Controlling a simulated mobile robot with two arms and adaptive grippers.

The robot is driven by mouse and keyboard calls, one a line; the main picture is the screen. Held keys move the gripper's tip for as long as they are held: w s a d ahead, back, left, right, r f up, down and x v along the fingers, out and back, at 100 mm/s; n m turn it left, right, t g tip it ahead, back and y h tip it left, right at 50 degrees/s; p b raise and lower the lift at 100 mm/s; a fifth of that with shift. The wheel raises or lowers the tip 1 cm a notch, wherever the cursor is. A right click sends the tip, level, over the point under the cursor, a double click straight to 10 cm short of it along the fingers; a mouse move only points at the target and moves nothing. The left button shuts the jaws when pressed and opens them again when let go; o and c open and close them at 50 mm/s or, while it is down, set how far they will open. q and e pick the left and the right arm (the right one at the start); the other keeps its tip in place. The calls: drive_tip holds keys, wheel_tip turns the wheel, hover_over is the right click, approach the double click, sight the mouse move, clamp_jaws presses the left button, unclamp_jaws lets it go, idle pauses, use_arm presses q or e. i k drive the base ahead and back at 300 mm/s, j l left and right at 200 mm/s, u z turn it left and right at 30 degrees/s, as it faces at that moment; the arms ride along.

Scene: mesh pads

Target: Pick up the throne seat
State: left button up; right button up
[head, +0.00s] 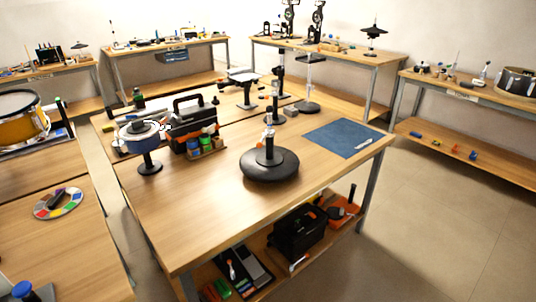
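A thick black round disc (270,165), which looks like the throne seat, lies flat on the near part of the central wooden workbench (210,225). A short dark upright part with a lighter top (268,140) rises from its middle; I cannot tell whether it is attached. Nothing covers the disc's near side or rim. Neither of my grippers shows in the head view.
A blue-grey round drum-like piece on a dark stand (150,163), a black tool carrier (190,118) and small coloured jars (207,143) stand left of the disc. A blue mat (343,138) lies to its right. The bench's front is bare; a lower shelf holds cases.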

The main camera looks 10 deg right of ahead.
sight(270, 163)
drive_tip(key=i+l+z, duration=0.2)
drive_tip(key=i+z, duration=0.2)
drive_tip(key=i+l+z, duration=0.15)
drive_tip(key=i+z, duration=0.25)
drive_tip(key=k, duration=0.1)
